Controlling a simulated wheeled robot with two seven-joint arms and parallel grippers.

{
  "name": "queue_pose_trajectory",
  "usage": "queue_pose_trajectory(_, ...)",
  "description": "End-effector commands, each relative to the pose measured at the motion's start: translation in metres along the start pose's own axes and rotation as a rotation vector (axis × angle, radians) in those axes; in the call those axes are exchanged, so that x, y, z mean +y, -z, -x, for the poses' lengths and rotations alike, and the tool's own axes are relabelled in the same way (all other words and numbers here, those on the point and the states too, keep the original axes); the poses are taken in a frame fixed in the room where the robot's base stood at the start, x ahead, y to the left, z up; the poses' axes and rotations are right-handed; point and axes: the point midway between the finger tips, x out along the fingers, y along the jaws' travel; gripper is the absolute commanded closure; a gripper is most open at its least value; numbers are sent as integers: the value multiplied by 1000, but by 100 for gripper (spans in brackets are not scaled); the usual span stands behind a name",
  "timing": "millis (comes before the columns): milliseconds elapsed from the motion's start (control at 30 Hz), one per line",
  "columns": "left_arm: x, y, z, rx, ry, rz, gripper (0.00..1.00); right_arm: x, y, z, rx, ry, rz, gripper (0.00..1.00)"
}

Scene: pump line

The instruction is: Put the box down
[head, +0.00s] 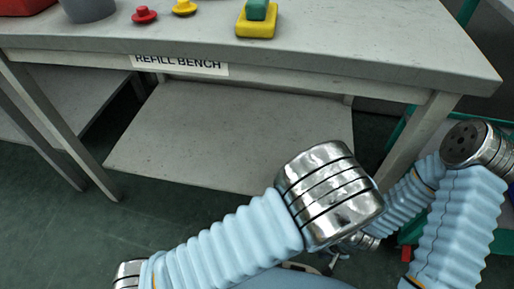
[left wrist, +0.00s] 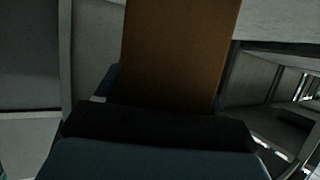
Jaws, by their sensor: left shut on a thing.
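The box (left wrist: 180,50) is brown and fills the upper middle of the left wrist view. My left gripper (left wrist: 155,125) is shut on it; its dark finger parts show at the near end of the box. In the head view the box and the left gripper's jaws are hidden, and only my left arm's blue sleeve and metal joint show in front of the bench. What lies under the box cannot be told. My right arm shows at the right of the head view, but its jaws do not.
The refill bench (head: 330,52) stands ahead with a lower shelf (head: 230,135). On its top are a grey container (head: 88,8), a red knob-like piece (head: 144,15), a yellow one (head: 184,7) and a yellow block (head: 256,26) with a green piece (head: 257,9). The top's right part is clear.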

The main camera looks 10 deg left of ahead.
Motion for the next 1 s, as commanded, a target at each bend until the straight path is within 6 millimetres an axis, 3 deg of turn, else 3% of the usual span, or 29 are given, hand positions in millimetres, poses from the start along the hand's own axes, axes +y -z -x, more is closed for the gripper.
queue_pose_trajectory(167,-3,-3,-28,1,4,0,61,2,0,-7,-2,1,0,57)
queue_pose_trajectory(400,-7,-6,-102,1,5,-2,61,6,-1,-22,-4,4,1,57)
queue_pose_trajectory(533,-7,-23,-133,0,2,-4,61,9,-1,-30,-1,4,1,57)
queue_pose_trajectory(867,-8,-38,-164,0,1,-3,61,12,0,-37,2,3,0,57)
queue_pose_trajectory(1000,-8,-58,-175,0,1,-5,61,14,0,-43,3,3,0,57)
